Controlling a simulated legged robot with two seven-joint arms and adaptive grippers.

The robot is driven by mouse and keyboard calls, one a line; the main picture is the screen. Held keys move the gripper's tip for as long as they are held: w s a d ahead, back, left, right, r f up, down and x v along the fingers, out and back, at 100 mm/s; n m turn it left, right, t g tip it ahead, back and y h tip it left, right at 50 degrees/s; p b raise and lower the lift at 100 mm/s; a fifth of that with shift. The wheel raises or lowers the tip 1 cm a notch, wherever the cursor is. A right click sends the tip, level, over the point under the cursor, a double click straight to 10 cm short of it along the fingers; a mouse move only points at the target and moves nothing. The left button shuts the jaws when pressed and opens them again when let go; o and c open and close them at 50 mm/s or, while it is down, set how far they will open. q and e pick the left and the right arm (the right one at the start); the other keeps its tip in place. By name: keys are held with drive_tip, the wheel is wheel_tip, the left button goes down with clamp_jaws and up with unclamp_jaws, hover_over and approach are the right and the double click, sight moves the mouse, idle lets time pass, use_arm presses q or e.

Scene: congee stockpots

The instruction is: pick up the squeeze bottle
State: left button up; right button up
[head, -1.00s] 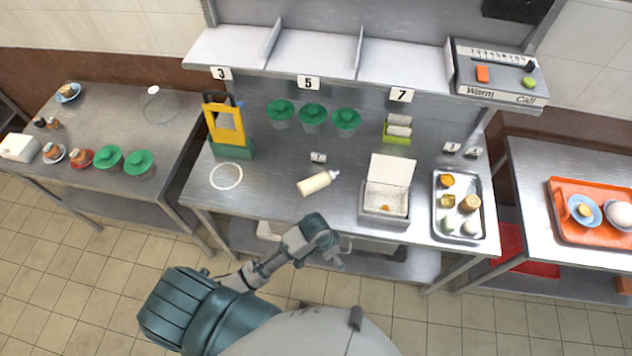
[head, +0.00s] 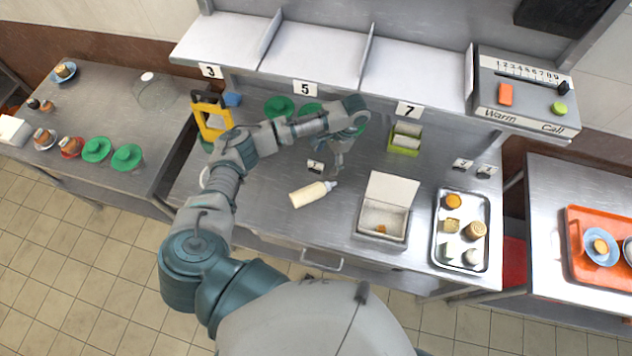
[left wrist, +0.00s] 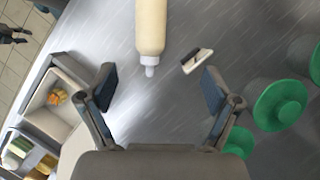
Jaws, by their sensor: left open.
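The squeeze bottle (head: 310,194), cream-coloured with a pale nozzle, lies on its side on the middle steel table, nozzle toward the right. In the left wrist view the bottle (left wrist: 151,28) lies at the top middle with its nozzle pointing down toward my gripper, its far end cut off. My left gripper (head: 338,170) is open and empty just beyond the nozzle end, above the table and apart from the bottle. In the left wrist view its two fingers (left wrist: 157,90) stand wide apart with bare table between them. My right gripper is not in view.
An open white box (head: 385,208) and a metal tray (head: 461,230) of food stand to the right. Green-lidded containers (head: 280,108) stand behind, partly hidden by my arm. A small number card (left wrist: 197,61) is close to the bottle. A shelf (head: 320,57) overhangs the back.

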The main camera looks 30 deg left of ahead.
sight(313, 189)
use_arm(q)
drive_tip(key=s+f, duration=0.1)
drive_tip(key=s+f+b, duration=0.1)
drive_tip(key=s+f, duration=0.1)
drive_tip(key=shift+a, duration=0.4)
drive_tip(key=x, duration=0.3)
drive_tip(key=shift+s+d+f, duration=0.1)
drive_tip(key=shift+d+f, duration=0.15)
drive_tip(key=shift+f, duration=0.1)
wheel_tip(313, 189, down, 3)
drive_tip(key=shift+r, duration=0.1)
drive_tip(key=shift+s+p+x, duration=0.2)
drive_tip(key=shift+p+x, duration=0.15)
drive_tip(key=shift+x, duration=0.75)
drive_tip(key=x, duration=0.4)
drive_tip(key=shift+a, duration=0.4)
drive_tip(key=shift+d, duration=0.3)
drive_tip(key=shift+c, duration=0.9)
drive_tip(key=shift+d, duration=0.15)
drive_tip(key=c, duration=0.7)
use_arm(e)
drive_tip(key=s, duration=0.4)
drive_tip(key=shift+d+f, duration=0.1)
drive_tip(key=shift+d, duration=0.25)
